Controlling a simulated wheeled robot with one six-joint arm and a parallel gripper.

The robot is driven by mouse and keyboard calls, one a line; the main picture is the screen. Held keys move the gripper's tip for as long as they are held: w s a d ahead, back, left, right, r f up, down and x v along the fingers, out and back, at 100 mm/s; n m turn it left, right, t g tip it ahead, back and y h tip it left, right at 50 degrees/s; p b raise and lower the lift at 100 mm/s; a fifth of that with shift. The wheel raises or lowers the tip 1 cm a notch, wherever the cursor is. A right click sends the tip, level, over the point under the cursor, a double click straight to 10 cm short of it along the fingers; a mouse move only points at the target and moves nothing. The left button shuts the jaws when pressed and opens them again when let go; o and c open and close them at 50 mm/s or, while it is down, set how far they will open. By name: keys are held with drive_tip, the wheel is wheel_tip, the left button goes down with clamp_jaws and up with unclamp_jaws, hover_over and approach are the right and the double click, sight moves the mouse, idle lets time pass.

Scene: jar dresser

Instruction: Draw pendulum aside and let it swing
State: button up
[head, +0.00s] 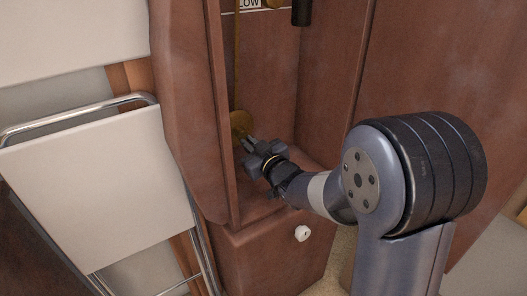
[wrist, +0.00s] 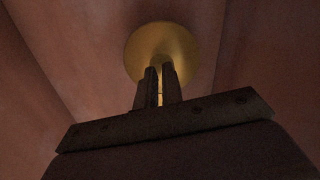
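The pendulum hangs inside a tall reddish-brown wooden case. Its thin brass rod (head: 237,60) runs down from the top of the head view to a round brass bob (head: 239,122). The bob also shows face-on in the wrist view (wrist: 160,42). My gripper (head: 249,145) reaches into the case from the right, at the bob's lower edge. In the wrist view its two fingers (wrist: 160,86) are close together, with a narrow bright brass strip between them. They look closed on the lower part of the pendulum. The strip's lower end is hidden by the fingers.
The case's left side wall (head: 190,90) stands close to the bob. A dark cylinder (head: 301,12) hangs at the upper right, beside a partly cut-off label (head: 249,4). A white knob (head: 302,233) is on the lower front. A folded white chair (head: 105,185) leans at the left.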

drive_tip(key=shift+a+r, duration=0.35)
drive_tip(key=shift+r, duration=0.4)
drive_tip(key=o, duration=0.6)
drive_tip(key=shift+s+d+f+p, duration=0.15)
drive_tip(key=shift+s+d+p, duration=0.1)
drive_tip(key=shift+s, duration=0.35)
drive_tip(key=shift+s+d+f+p, duration=0.1)
drive_tip(key=shift+s+d, duration=0.1)
drive_tip(key=shift+s, duration=0.35)
drive_tip(key=v, duration=0.6)
drive_tip(key=d+v, duration=0.1)
drive_tip(key=v, duration=0.1)
drive_tip(key=shift+d+f+p, duration=0.2)
drive_tip(key=shift+f+p, duration=0.2)
